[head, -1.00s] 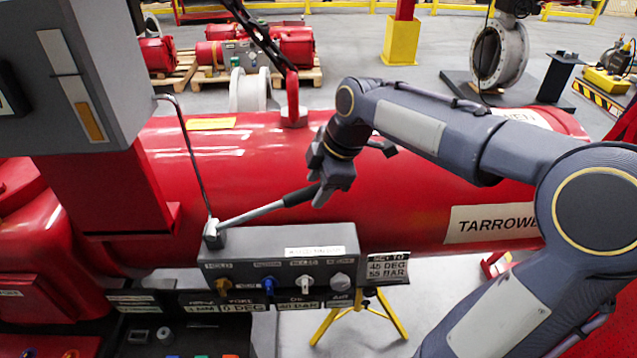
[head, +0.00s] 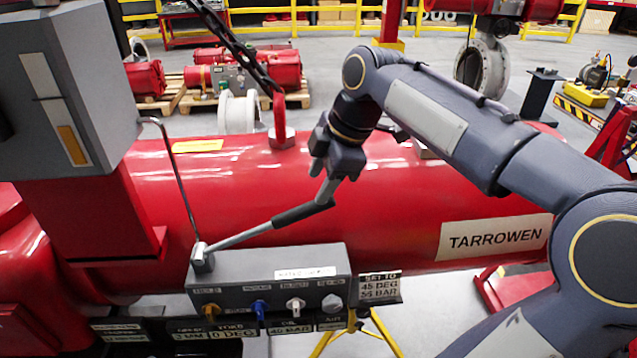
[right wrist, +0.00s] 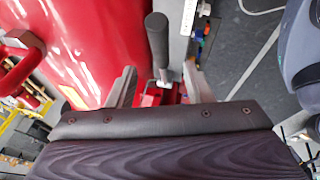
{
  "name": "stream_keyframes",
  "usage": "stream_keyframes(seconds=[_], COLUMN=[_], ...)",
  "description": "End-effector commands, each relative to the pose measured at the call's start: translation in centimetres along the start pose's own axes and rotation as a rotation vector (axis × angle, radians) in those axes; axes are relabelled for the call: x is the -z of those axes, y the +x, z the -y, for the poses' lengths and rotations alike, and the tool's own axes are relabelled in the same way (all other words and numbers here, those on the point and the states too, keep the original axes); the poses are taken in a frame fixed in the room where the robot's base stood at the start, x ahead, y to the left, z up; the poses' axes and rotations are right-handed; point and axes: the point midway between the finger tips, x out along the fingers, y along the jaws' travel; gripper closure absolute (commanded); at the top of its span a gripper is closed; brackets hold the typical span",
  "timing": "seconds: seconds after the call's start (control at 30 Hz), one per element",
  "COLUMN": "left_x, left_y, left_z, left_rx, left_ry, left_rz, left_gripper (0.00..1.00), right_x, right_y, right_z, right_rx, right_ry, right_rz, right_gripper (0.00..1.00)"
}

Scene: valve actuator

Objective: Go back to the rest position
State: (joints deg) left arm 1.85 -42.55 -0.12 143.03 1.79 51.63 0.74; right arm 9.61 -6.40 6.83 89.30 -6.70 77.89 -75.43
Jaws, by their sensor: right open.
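A pump lever with a black grip (head: 303,213) rises to the right from its pivot on the grey control box (head: 262,279). My right gripper (head: 322,186) is open above the end of the grip, with its fingers pointing down toward it. In the right wrist view the black grip (right wrist: 157,42) shows in the gap between the two spread fingers, beyond their tips. I cannot tell whether a finger touches the grip. My left gripper is not in view.
A large red cylinder (head: 400,215) lies behind the box. A grey cabinet (head: 105,75) on a red post stands at left, with a thin rod beside it. A red lifting ring (head: 281,122) stands on the cylinder.

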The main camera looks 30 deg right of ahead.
Motion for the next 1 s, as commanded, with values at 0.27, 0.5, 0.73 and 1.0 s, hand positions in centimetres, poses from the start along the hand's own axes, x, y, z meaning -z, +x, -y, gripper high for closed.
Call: stream_keyframes(seconds=[0.27, 0.5, 0.73, 1.0], left_x=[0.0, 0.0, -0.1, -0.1], left_y=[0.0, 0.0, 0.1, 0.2], left_z=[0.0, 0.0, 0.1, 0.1], left_rx=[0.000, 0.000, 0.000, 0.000], left_ry=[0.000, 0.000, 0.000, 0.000], left_rz=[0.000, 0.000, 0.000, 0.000], left_gripper=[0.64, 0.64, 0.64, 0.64], right_x=[0.0, 0.0, -0.4, -0.7], right_y=[0.0, 0.4, 3.9, 9.4], right_z=[0.0, 1.8, 11.4, 20.4], right_rx=[0.000, -0.010, -0.031, 0.018], right_ry=[0.000, 0.098, 0.671, 1.263], right_rz=[0.000, -0.011, -0.102, -0.220], right_gripper=[0.54, 0.54, 0.54, 0.54])
